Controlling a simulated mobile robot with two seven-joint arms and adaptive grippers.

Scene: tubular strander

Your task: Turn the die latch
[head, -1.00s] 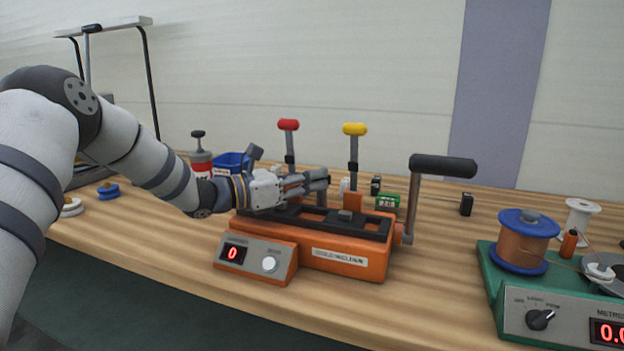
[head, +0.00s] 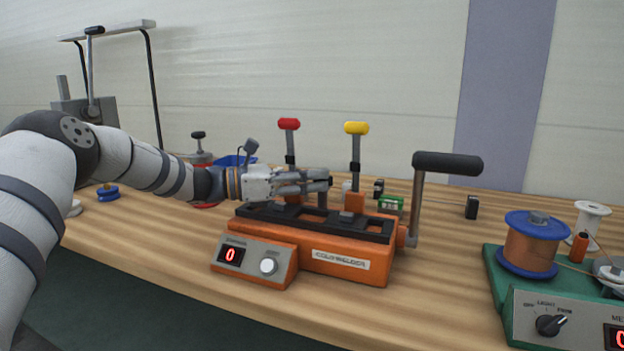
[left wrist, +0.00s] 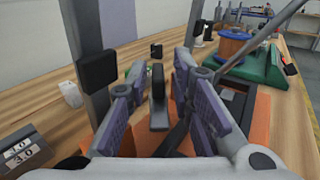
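The orange cold welder (head: 340,265) stands on the wooden bench, with a dark frame on its top. In the left wrist view a dark upright tab, apparently the die latch (left wrist: 158,88), stands between my fingers. In the head view the latch shows only partly, as a dark piece by the fingertips (head: 322,199). My left gripper (head: 318,183) reaches in from the left, just above the welder's top. It also shows in the left wrist view (left wrist: 165,95), its fingers apart on either side of the tab, with no clear contact. My right gripper is not in view.
A red-knobbed lever (head: 289,126) and a yellow-knobbed lever (head: 356,129) rise behind the gripper. A black-handled crank (head: 447,164) stands at the welder's right end. A green meter unit (head: 560,318) with a copper spool (head: 530,247) stands at right. Bare bench lies between.

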